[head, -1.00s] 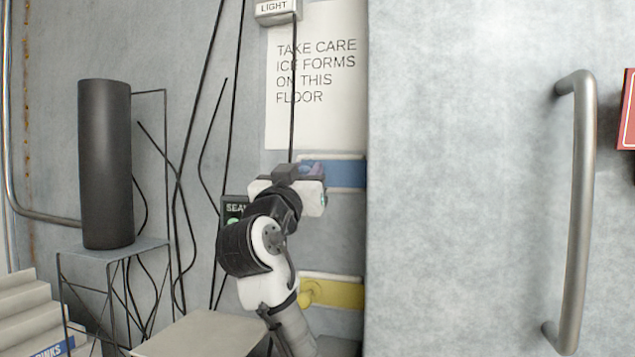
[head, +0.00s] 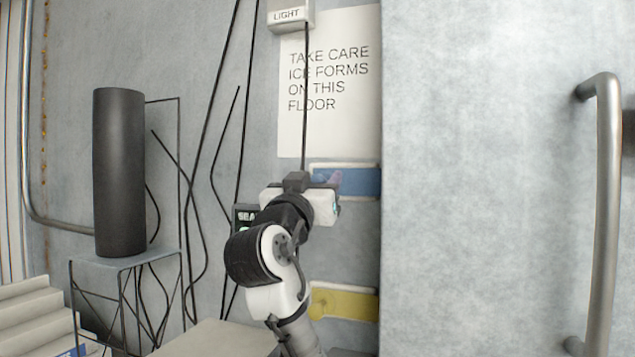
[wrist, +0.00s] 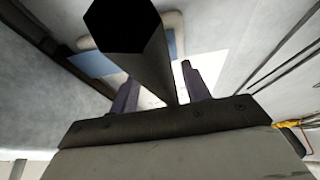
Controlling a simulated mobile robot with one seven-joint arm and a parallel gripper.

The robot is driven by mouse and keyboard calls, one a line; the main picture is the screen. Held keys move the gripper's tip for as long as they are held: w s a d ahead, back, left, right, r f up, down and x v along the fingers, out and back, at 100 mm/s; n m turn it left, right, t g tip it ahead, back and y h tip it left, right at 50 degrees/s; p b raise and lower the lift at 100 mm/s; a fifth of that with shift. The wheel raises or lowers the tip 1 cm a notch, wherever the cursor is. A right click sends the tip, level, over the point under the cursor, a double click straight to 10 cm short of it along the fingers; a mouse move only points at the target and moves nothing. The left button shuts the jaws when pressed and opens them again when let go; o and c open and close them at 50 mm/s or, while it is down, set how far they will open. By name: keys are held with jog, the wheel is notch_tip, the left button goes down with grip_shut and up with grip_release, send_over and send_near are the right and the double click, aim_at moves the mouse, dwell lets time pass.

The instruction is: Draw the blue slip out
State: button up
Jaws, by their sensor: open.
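The blue slip (head: 362,183) shows as a flat blue strip with a pale border on the wall below the notice. Its left part is hidden behind my gripper. My gripper (head: 326,181) is in front of the strip's left end, open, with its purple fingers towards the wall. In the wrist view my gripper (wrist: 158,86) has its two fingers apart, with no slip visible between them. Blue (wrist: 95,63) and a pale rounded piece show beyond the left finger. I cannot tell whether the fingers touch the slip.
A yellow strip (head: 345,305) is below. A dark cord (head: 304,120) hangs from the light box to behind or beside my gripper. A dark faceted bar (wrist: 135,45) blocks much of the wrist view. A black cylinder (head: 120,170) stands on a wire stand at left; a door handle (head: 606,210) is at right.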

jog(key=b+v, duration=0.5)
jog(key=v, duration=0.8)
jog(key=shift+s+b, duration=0.3)
jog(key=shift+b, duration=0.05)
jog(key=shift+a+f, duration=0.1)
jog(key=shift+f, duration=0.05)
